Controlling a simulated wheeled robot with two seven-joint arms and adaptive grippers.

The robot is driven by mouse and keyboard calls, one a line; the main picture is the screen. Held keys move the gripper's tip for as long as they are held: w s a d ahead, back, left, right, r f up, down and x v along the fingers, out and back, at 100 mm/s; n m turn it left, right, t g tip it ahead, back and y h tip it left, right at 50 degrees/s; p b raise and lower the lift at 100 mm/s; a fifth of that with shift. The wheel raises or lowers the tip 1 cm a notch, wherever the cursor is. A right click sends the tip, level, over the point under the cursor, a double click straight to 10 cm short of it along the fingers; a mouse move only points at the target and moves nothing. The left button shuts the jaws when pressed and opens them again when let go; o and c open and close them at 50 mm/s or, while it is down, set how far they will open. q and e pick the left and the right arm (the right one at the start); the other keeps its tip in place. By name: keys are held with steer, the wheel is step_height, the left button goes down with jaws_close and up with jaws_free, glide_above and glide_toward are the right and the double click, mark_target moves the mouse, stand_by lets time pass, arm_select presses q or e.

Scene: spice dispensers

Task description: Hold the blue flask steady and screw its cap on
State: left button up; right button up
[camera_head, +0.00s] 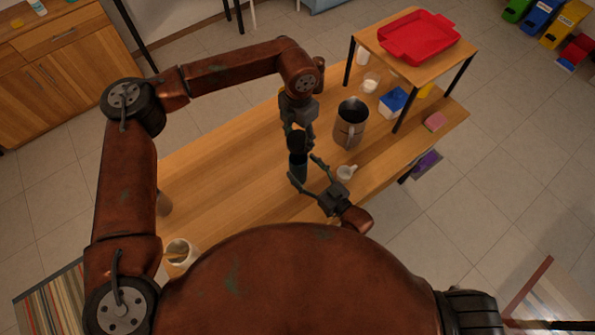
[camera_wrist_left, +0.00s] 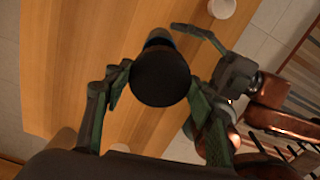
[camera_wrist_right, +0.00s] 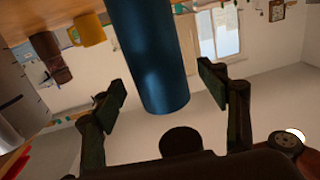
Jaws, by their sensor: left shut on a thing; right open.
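The blue flask (camera_head: 298,168) stands on the table, with its upper end toward the left gripper. My left gripper (camera_head: 297,132) is shut on the black cap (camera_head: 298,143) just above the flask; in the left wrist view the cap (camera_wrist_left: 160,77) sits between its fingers and hides most of the flask (camera_wrist_left: 158,36). I cannot tell whether cap and flask touch. My right gripper (camera_head: 304,170) is open, its fingers on either side of the flask. In the right wrist view the flask (camera_wrist_right: 150,55) shows between the spread fingers, with gaps beside it.
A grey metal pitcher (camera_head: 350,125) and a small white cup (camera_head: 345,173) stand close to the right of the flask. A raised shelf with a red tray (camera_head: 420,38) is at the far right. A jar (camera_head: 180,254) is at the near left. The table's left part (camera_head: 220,165) is clear.

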steer(key=shift+x, duration=1.3)
steer(key=c, duration=1.8)
arm_select(q)
steer(key=shift+f, duration=2.5)
